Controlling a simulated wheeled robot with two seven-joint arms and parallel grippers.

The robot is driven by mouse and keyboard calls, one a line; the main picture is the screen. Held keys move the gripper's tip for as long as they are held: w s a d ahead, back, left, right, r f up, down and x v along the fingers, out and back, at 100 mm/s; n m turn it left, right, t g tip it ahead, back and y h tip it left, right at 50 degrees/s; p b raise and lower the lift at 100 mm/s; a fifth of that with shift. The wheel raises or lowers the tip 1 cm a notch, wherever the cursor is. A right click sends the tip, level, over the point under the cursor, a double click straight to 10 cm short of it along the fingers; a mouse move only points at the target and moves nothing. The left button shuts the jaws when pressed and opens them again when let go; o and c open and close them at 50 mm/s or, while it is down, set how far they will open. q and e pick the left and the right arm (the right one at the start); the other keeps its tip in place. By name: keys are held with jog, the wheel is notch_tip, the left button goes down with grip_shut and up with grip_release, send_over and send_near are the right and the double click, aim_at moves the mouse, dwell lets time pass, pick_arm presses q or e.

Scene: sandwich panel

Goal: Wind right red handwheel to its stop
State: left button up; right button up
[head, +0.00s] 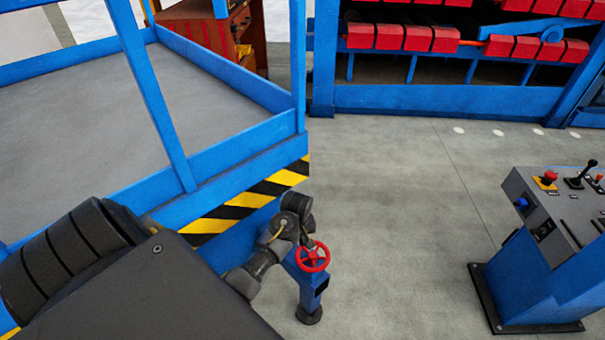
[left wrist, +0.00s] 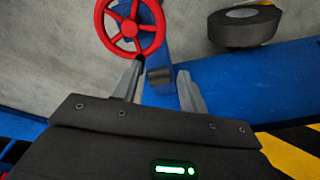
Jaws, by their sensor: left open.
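The red handwheel (head: 312,257) sits on top of a short blue post (head: 310,287) beside the blue platform. In the left wrist view the red handwheel (left wrist: 130,28) shows at the top, with the blue post (left wrist: 160,50) behind it. My right gripper is not in view.
A blue platform with a yellow-black striped edge (head: 245,200) stands left of the post. A control console (head: 545,225) with a red button and levers stands at the right. Grey floor (head: 410,220) between them is clear. A blue rack with red blocks (head: 400,38) is at the back.

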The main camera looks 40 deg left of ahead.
pick_arm(q)
jog(key=w+a+r+n+h, duration=0.1)
jog(key=w+a+r+n, duration=0.15)
jog(key=w+n, duration=0.2)
send_near(313, 255)
jog(key=shift+m+g, duration=0.3)
jog(key=shift+m, duration=0.05)
jog(key=a+f, duration=0.2)
jog(key=w+a+f, duration=0.1)
jog(key=a+f, duration=0.2)
jog(key=shift+w+a+f, duration=0.1)
jog(key=shift+a+f, duration=0.2)
grip_shut()
